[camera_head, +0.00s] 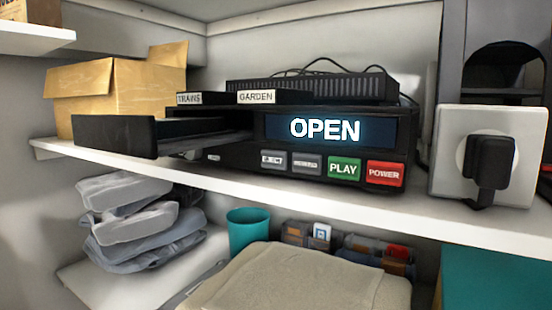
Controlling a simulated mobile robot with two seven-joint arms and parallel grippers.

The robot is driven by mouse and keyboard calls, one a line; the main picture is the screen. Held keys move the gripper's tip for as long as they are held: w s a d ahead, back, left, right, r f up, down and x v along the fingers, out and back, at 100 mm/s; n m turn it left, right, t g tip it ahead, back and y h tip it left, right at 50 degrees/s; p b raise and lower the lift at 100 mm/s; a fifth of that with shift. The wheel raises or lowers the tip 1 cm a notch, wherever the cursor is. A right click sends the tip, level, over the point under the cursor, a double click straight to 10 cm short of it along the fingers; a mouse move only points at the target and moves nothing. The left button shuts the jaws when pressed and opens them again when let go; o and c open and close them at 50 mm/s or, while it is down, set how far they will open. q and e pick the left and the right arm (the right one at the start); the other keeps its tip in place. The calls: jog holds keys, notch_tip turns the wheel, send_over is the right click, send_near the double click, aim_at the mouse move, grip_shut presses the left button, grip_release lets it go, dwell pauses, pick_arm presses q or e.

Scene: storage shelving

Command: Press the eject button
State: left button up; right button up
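A black player (232,154) sits on the white middle shelf, and its screen (330,130) reads "OPEN". The grey eject button (273,161) is at the left of the button row on its front. To its right are a grey button (306,164) with a label too blurred to read, the green PLAY button (343,168) and the red POWER button (384,174). The black tray (120,137) sticks out of the player's left part. Neither of my grippers is in view.
Two small black items labelled "TRAINS" (190,99) and "GARDEN" (257,97) lie on the player. A cardboard box (130,95) stands behind the tray. A plug sits in a white socket (520,125) at right. Folded clothes (130,220) and a teal cup (247,230) are below.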

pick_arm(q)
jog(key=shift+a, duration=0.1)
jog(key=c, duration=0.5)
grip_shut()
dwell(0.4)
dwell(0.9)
